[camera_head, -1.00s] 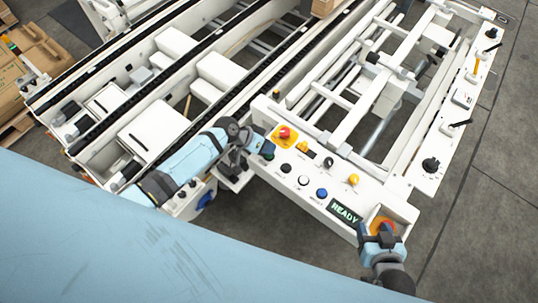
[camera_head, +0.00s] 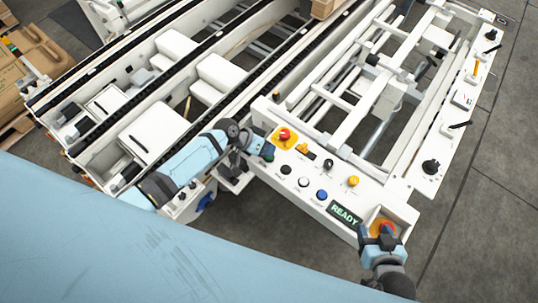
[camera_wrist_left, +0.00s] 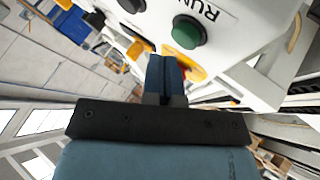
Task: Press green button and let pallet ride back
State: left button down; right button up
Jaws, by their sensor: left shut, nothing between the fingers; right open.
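The green button (camera_wrist_left: 188,32) shows clearly in the left wrist view, beside the letters RUN on the white control panel (camera_head: 325,182). In the head view it is a small green spot (camera_head: 269,158) at the panel's left end, partly hidden by my left gripper (camera_head: 262,148). The left gripper's blue fingers (camera_wrist_left: 165,78) are shut and empty. Their tips appear beside and below the button in the wrist view; contact is not visible. My right gripper (camera_head: 384,240) is open at the panel's right corner, by a red-orange button. The display (camera_head: 345,214) reads READY.
The panel also carries a red button on yellow (camera_head: 284,135), a blue button (camera_head: 321,195) and a yellow button (camera_head: 353,181). White machine rails and bars (camera_head: 350,110) lie behind it. Cardboard boxes (camera_head: 28,72) stand at far left. Grey floor (camera_head: 480,220) is clear at right.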

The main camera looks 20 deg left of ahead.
jog(key=shift+r, duration=0.15)
jog(key=shift+f, duration=0.25)
dwell(0.4)
pick_arm(q)
jog(key=shift+f+b, duration=0.4)
jog(key=shift+f, duration=0.05)
pick_arm(e)
jog(key=shift+f, duration=0.25)
pick_arm(q)
jog(key=shift+f, duration=0.1)
